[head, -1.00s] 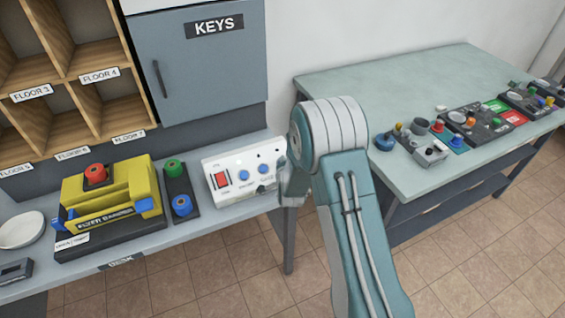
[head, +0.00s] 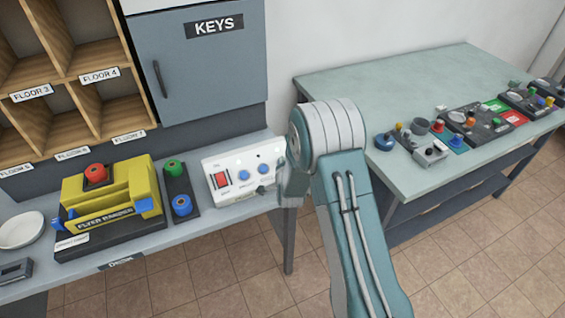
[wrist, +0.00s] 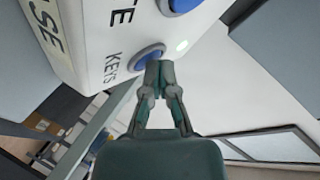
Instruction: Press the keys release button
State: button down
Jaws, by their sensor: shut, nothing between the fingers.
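The white control panel (head: 215,164) stands on the desk in the head view, with a red switch (head: 222,180) and two blue buttons. The right-hand blue button (head: 262,168) is the one marked KEYS in the wrist view (wrist: 147,52). My gripper (wrist: 160,68) is shut and empty. Its fingertips overlap the near edge of the KEYS button in the wrist view. I cannot tell whether they touch it. In the head view my arm hides much of the gripper at the panel's right end.
A second blue button (wrist: 182,4) lies close by on the panel. A pale round light (wrist: 182,45) sits beside the KEYS button. A yellow device (head: 110,195) and a button box (head: 180,190) stand left on the desk. A table (head: 400,80) with several gadgets is at right.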

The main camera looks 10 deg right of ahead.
jog(key=shift+s+r, duration=0.35)
jog(key=shift+r, duration=0.35)
jog(key=shift+s+d+r, duration=0.15)
jog(key=shift+s+r, duration=0.2)
jog(key=shift+r, duration=0.4)
jog(key=shift+s+d+r, duration=0.1)
jog(key=shift+s+r, duration=0.25)
jog(key=shift+r, duration=0.4)
jog(key=shift+s+d+r, duration=0.15)
jog(key=shift+s+r, duration=0.2)
jog(key=shift+r, duration=0.4)
